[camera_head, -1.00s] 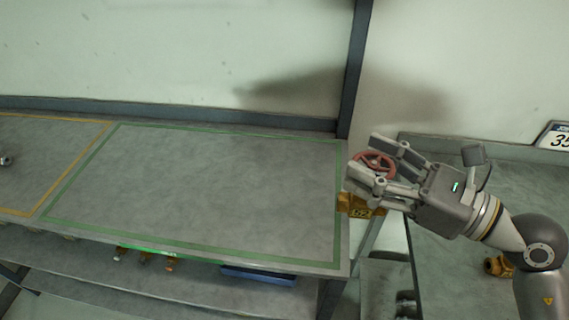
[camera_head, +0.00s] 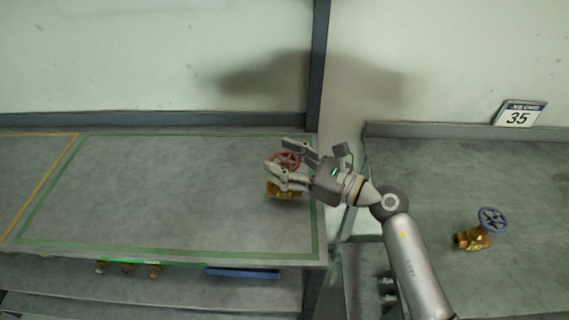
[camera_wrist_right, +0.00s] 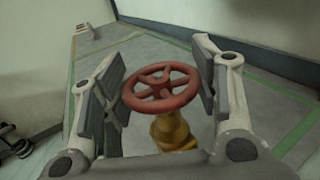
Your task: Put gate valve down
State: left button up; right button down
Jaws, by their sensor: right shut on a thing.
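The gate valve has a red handwheel (camera_head: 287,160) and a yellow-brass body (camera_head: 284,191). My right gripper (camera_head: 283,163) is shut on it, one finger on each side of the wheel. In the right wrist view the red wheel (camera_wrist_right: 161,86) lies between the two finger pads, with the brass body (camera_wrist_right: 172,131) below. The valve is over the right end of the green-outlined area (camera_head: 160,198) of the left bench. I cannot tell whether it touches the surface. My left gripper is not in view.
The green-outlined area is clear left of the held valve. A blue tray (camera_head: 243,273) and small fittings are on the shelf below.

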jog(key=shift+f, duration=0.6)
jog(key=shift+f, duration=0.1)
jog(key=shift+f, duration=0.15)
jog(key=c, duration=0.5)
grip_release()
